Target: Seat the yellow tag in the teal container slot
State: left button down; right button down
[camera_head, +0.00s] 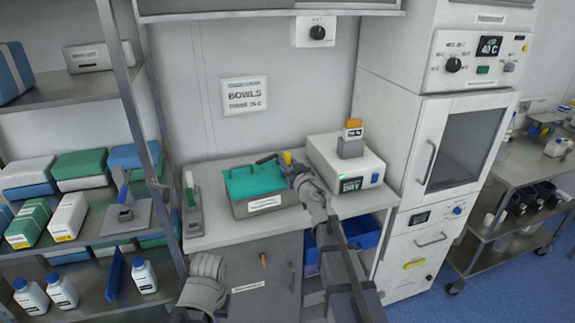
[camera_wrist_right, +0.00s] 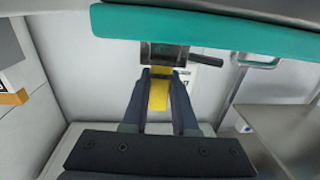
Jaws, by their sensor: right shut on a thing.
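The teal-topped container (camera_head: 254,181) is a grey box with a white front label, standing on the counter. Its teal edge also shows across the top of the right wrist view (camera_wrist_right: 210,33). My right gripper (camera_head: 290,165) is at the container's right rear corner. In the right wrist view its two dark fingers (camera_wrist_right: 160,97) are shut on the yellow tag (camera_wrist_right: 159,95). The tag's top shows in the head view (camera_head: 287,157). A dark grey block lies just beyond the fingertips in the wrist view; whether the tag touches it I cannot tell.
A white device (camera_head: 345,166) stands right of the container, with an orange-topped tag (camera_head: 353,129) in a grey holder on it. A grey stand (camera_head: 192,208) is left of the container. A shelf rack with boxes and bottles (camera_head: 62,290) fills the left side.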

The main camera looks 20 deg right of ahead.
jog(key=shift+f, duration=0.15)
jog(key=shift+f+b, duration=0.15)
jog(key=shift+b, duration=0.15)
jog(key=c, duration=0.7)
grip_release()
jog(key=shift+r, duration=0.2)
jog(key=shift+r+p, duration=0.15)
jog(key=shift+p, duration=0.25)
jog(key=s+d, duration=0.1)
jog(key=s, duration=1.1)
jog(key=shift+d, duration=0.2)
jog(key=shift+w, duration=0.1)
